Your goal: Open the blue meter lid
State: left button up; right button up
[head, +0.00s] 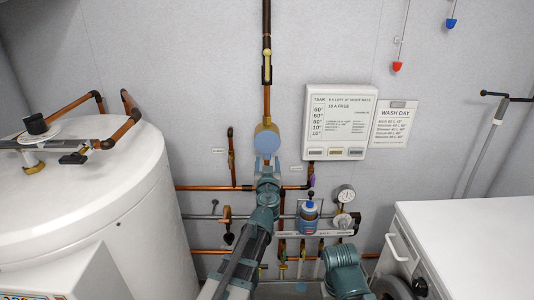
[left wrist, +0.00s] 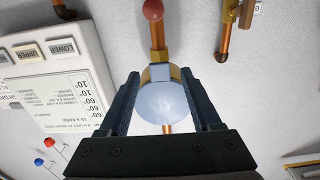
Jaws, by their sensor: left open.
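The blue meter lid (head: 267,142) is a round pale-blue disc on the face of a brass meter (head: 266,125) in the vertical copper pipe on the wall. It lies flat over the meter face, closed. My left gripper (head: 267,161) is right below and in front of it in the head view. In the left wrist view, the open fingers of the left gripper (left wrist: 160,74) stand on either side of the lid (left wrist: 163,103), with gaps showing beside it. I cannot tell whether a finger touches it. My right gripper is not in view.
A white panel (head: 340,95) and a wash-day sign (head: 393,123) are right of the meter. A white tank (head: 95,200) stands left and a white appliance (head: 475,240) right.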

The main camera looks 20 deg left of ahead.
aim_at(267, 156)
pick_arm(q)
jog(key=x, duration=0.6)
jog(key=shift+w, duration=0.3)
grip_shut()
dwell(1.0)
